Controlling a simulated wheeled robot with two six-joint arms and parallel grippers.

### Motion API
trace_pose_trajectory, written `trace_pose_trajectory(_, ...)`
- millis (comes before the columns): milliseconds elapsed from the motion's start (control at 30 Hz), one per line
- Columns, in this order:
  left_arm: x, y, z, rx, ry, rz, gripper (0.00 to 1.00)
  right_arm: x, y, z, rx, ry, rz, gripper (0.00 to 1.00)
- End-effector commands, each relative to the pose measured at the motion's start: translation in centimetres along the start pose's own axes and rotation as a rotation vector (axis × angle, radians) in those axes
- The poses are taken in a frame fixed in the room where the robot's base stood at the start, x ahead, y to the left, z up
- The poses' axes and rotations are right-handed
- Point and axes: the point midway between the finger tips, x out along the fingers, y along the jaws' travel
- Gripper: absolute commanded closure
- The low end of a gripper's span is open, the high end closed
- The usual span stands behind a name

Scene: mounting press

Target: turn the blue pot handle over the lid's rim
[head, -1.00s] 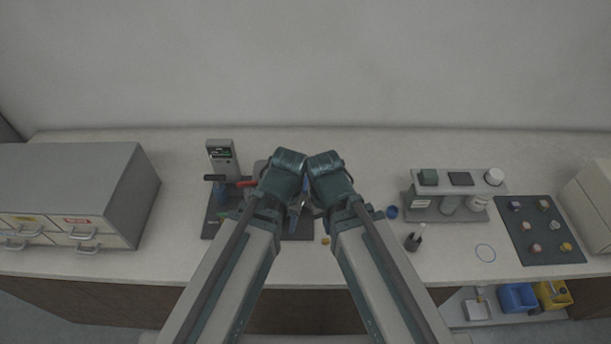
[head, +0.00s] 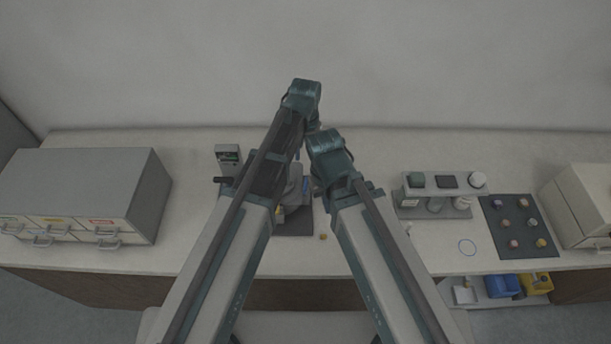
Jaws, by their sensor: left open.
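The mounting press stands on a dark base plate (head: 293,228), mostly behind my left arm. Its grey upright with a small display (head: 228,156) and a black lever end (head: 222,180) show left of the arm. A grey rounded part (head: 294,184) and a small blue part (head: 307,186) show between my two arms. I cannot tell whether the blue part is the pot handle, and the lid's rim is not clear. My left gripper (head: 299,158) is open, over the back of the press, partly covered by its own wrist. My right gripper is hidden behind its arm, right of the press.
A grey drawer cabinet (head: 140,195) stands at the left. A rack with jars (head: 434,205) and a dark mat with several small pieces (head: 518,228) are at the right. The counter's back strip is clear.

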Motion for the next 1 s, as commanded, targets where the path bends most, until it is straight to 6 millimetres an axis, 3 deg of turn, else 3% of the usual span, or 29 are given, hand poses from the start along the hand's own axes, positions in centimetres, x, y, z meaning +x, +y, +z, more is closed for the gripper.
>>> trace_pose_trajectory(367,1.5,0.0,0.1,0.0,0.0,0.0,0.55,1.5,-0.1,-0.1,-0.001,0.0,0.0,1.0)
trace_pose_trajectory(1000,10.0,0.0,0.1,0.001,0.0,0.0,0.55,9.9,-0.9,-0.6,-0.014,0.001,0.003,1.0)
